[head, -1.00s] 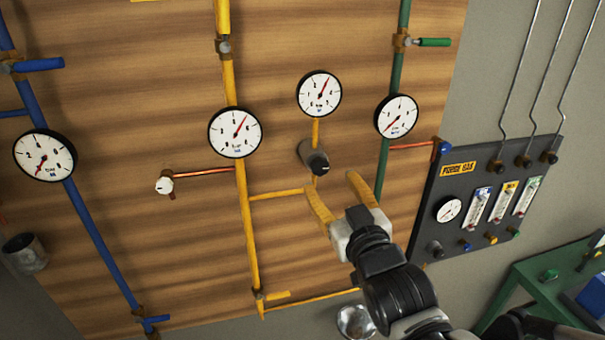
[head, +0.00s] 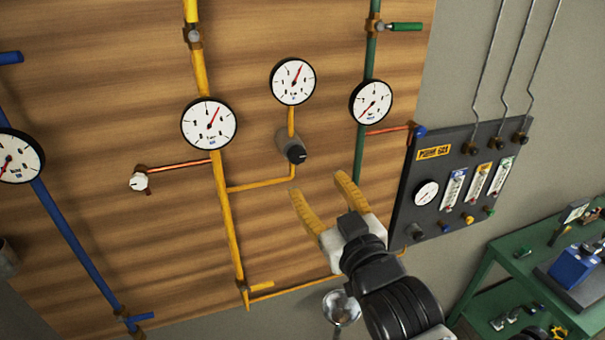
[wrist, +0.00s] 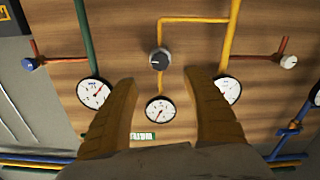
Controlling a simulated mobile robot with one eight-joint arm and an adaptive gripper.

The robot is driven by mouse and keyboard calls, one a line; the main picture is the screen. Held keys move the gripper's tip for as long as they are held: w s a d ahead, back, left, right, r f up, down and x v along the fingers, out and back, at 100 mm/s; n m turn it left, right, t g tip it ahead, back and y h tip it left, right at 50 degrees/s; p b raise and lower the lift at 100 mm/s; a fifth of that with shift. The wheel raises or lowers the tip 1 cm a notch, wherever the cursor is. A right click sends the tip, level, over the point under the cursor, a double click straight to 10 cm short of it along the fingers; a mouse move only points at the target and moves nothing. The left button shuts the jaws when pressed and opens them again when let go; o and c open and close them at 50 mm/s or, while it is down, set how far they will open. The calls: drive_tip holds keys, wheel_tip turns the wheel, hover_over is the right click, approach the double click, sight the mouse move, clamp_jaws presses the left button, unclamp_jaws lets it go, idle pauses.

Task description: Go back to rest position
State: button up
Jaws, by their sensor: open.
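My gripper (head: 325,198) is open and empty, its two yellow fingers spread in front of the wooden panel (head: 280,225). In the head view it stands below and right of the dark knob (head: 297,153) on the yellow pipe, apart from it. In the wrist view the knob (wrist: 159,60) and a round gauge (wrist: 160,110) show between the fingers (wrist: 160,100), with nothing held. My wrist and forearm reach in from the lower right of the head view.
Gauges (head: 209,123) sit along yellow, green (head: 369,60) and blue pipes. A black flowmeter panel (head: 460,185) hangs to the right. A green bench (head: 478,285) with tools stands at lower right. A round metal object (head: 341,307) lies below the gripper.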

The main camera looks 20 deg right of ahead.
drive_tip(key=s+f+g+b, duration=0.2)
drive_tip(key=f+g+b, duration=0.1)
drive_tip(key=f+b, duration=0.9)
drive_tip(key=s+f+m+g+b, duration=0.1)
drive_tip(key=s+f+g+b, duration=0.2)
drive_tip(key=f+b, duration=0.9)
drive_tip(key=s+f+m+g+b, duration=0.1)
drive_tip(key=f+g+b, duration=0.4)
drive_tip(key=f+b, duration=0.7)
wheel_tip(320, 180, down, 12)
drive_tip(key=shift+s+f, duration=0.15)
drive_tip(key=shift+s, duration=0.65)
